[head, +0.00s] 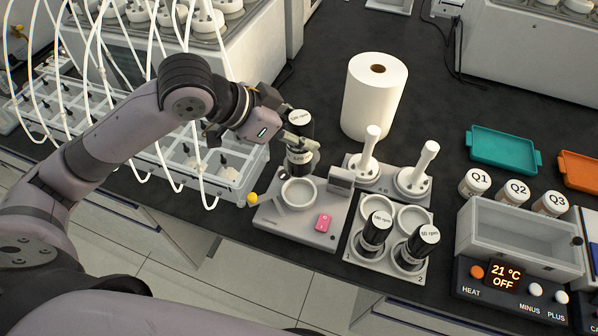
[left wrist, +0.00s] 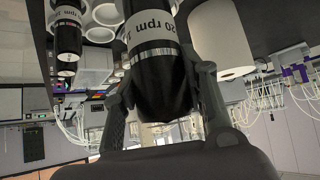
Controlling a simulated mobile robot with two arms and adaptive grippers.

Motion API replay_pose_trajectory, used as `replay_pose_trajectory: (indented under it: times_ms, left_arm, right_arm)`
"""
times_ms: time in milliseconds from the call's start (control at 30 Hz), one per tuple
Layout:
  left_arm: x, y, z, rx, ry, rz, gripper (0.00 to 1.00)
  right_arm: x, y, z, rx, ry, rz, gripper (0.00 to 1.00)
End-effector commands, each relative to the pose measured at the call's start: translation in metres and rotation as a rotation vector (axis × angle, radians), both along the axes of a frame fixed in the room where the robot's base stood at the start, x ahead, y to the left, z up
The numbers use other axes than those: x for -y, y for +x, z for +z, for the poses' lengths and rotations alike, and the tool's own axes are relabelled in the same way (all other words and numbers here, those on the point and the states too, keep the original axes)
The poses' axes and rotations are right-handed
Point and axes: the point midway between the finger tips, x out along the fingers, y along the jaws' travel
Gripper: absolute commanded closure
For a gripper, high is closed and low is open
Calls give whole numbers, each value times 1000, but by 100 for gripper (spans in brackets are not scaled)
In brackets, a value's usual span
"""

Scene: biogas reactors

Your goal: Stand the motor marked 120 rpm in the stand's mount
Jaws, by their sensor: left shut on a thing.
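My left gripper (head: 299,143) is shut on a black motor (head: 301,125) with a white top label and a white band. In the left wrist view, the motor (left wrist: 158,70) sits between the two fingers, and its band reads "20 rpm" with the start cut off. The motor looks roughly upright. In the head view it shows just behind the round mount (head: 298,193) of the grey stand (head: 275,222); I cannot tell its exact height. The mount looks empty. My right gripper is not in view.
Two other black motors (head: 376,229) (head: 423,240) stand in a grey holder (head: 366,258) right of the stand. Two white pestle-like pieces (head: 370,150) (head: 424,165) stand behind it. A paper roll (head: 375,95) stands farther back. A clear tubed rack (head: 205,160) is close on the left.

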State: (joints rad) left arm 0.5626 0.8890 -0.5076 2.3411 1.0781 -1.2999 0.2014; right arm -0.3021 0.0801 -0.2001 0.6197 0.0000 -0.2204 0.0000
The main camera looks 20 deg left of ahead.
Motion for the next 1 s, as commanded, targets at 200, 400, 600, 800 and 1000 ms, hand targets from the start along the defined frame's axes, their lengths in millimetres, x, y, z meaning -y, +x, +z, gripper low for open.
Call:
replay_pose_trajectory:
  times_ms: [200, 400, 600, 800, 1000]
  left_arm:
    - [0, -1, -53, -3, 0, 1, 100]
    - [0, 0, -74, 1, -1, 0, 100]
    - [0, 0, -98, -1, -2, 1, 100]
    - [0, 0, -117, 3, -1, 0, 100]
    - [0, 0, -117, 4, -1, 1, 100]
  right_arm:
    - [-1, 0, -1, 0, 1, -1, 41]
    - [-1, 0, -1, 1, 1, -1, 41]
    - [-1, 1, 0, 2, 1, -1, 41]
    - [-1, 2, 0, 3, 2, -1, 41]
    - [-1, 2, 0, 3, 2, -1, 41]
